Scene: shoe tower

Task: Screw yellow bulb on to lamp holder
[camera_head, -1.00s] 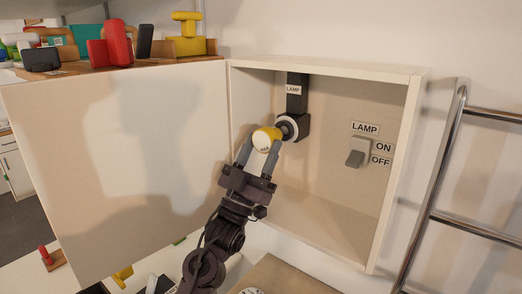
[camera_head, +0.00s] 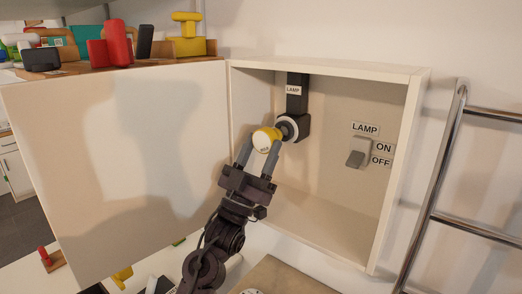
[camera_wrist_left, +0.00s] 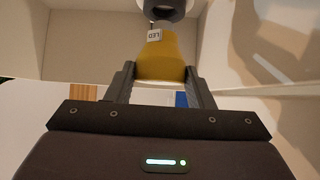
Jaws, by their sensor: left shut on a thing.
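The yellow bulb (camera_head: 266,139) is between the fingers of my left gripper (camera_head: 260,152), which is shut on it. In the left wrist view the yellow bulb (camera_wrist_left: 161,58) sits between the fingertips of the gripper (camera_wrist_left: 161,78), with its labelled end toward the holder. The black lamp holder (camera_head: 292,127) with a pale ring hangs inside the open cabinet, under a LAMP label. The holder (camera_wrist_left: 164,9) shows at the top edge of the wrist view. The bulb's end is close to the holder; I cannot tell whether they touch. My right gripper is not in view.
The white cabinet (camera_head: 418,85) has its door (camera_head: 120,165) open to the left. A lamp switch (camera_head: 357,153) with ON and OFF labels is on its back wall. A metal ladder rail (camera_head: 433,190) stands at right. Coloured objects sit on a shelf (camera_head: 150,61) above the door.

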